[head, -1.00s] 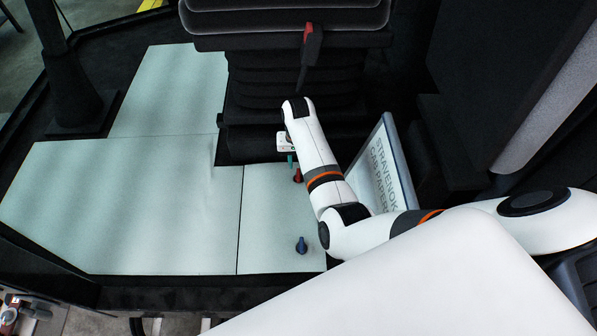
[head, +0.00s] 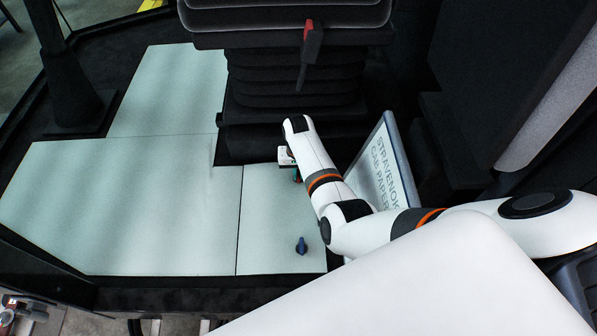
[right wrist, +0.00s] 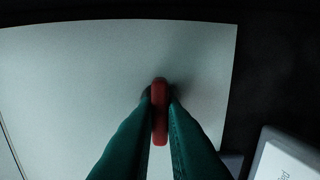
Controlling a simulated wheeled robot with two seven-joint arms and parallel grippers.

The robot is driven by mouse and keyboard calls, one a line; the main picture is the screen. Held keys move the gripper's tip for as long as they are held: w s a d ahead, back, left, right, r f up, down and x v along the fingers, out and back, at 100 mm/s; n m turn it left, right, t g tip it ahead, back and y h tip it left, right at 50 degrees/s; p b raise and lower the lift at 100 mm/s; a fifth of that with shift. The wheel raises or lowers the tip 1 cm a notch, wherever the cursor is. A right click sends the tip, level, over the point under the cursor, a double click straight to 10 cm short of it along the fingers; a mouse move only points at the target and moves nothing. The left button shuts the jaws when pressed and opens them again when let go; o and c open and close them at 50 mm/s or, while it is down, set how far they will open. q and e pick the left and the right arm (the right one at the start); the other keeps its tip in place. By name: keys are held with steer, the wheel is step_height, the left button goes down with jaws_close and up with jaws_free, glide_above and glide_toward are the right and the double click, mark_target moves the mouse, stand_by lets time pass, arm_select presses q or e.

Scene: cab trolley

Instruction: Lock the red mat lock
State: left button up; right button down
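The red mat lock (right wrist: 160,112) has a narrow upright handle and sits on the pale floor mat (right wrist: 80,75). My right gripper (right wrist: 160,98) has green fingers on both sides of the handle, close against it with no clear gap. In the head view my right gripper (head: 296,171) points down at the mat's right strip, and my arm hides most of the red lock. The lock's base is dark and partly covered by the fingers. My left gripper is not in view.
A blue mat lock (head: 301,246) stands nearer the front on the same strip. The black seat base (head: 293,85) rises behind my gripper. A paper holder with lettering (head: 385,170) leans close on the right. The mat to the left (head: 120,205) is clear.

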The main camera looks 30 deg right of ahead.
stand_by(0.3)
steer(key=m+p, duration=0.1)
steer(key=m, duration=0.3)
steer(key=shift+p, duration=0.4)
steer(key=m, duration=0.4)
steer(key=shift+a+p, duration=0.1)
steer(key=shift+p, duration=0.3)
steer(key=m, duration=0.5)
steer(key=shift+w, duration=0.1)
steer(key=m, duration=0.4)
steer(key=shift+m, duration=0.4)
steer(key=c, duration=1.5)
jaws_free()
